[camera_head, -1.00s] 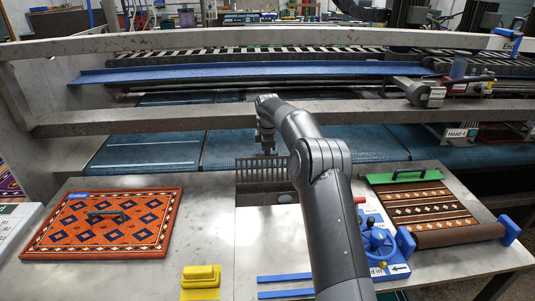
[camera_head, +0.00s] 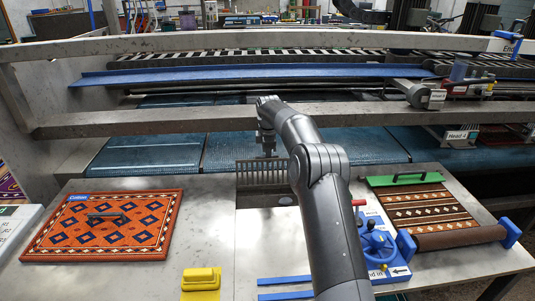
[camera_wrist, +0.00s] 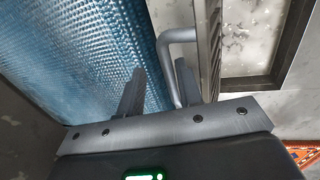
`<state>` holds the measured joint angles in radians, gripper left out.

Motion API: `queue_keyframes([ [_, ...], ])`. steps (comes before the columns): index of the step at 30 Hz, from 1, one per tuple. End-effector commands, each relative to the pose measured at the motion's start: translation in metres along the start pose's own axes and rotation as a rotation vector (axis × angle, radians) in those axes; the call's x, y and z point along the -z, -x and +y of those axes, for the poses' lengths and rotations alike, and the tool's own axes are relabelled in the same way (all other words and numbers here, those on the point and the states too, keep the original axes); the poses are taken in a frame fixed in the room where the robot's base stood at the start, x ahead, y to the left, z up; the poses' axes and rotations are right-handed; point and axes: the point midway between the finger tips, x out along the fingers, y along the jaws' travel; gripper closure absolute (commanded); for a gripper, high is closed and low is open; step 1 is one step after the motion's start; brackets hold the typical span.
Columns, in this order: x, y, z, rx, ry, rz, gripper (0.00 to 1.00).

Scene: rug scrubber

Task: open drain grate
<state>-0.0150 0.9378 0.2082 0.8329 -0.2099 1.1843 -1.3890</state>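The drain grate (camera_head: 250,173) is a grey slotted panel. It stands tilted up at the back edge of the drain opening (camera_head: 268,197), which shows below it. In the wrist view the grate (camera_wrist: 209,45) is seen nearly edge-on, with the drain opening (camera_wrist: 250,45) uncovered to its right. Its bent grey handle (camera_wrist: 172,70) sticks out to the left. My gripper (camera_head: 268,151) is behind the grate. In the wrist view my gripper (camera_wrist: 160,72) has its fingers apart, with the handle bar between them, close to the right finger. Contact cannot be told.
A blue textured belt (camera_head: 150,155) lies behind the grate, under a metal rail (camera_head: 160,119). An orange patterned rug panel (camera_head: 150,240) lies left on the counter.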

Motion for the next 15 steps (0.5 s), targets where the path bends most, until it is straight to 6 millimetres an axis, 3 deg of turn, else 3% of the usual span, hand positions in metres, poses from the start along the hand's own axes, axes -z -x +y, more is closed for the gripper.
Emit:
queue_keyframes([
  [8,0.002,0.007,-0.001,0.002,0.001,0.002,0.67],
  [15,0.002,0.050,0.000,-0.001,0.001,0.002,0.67],
])
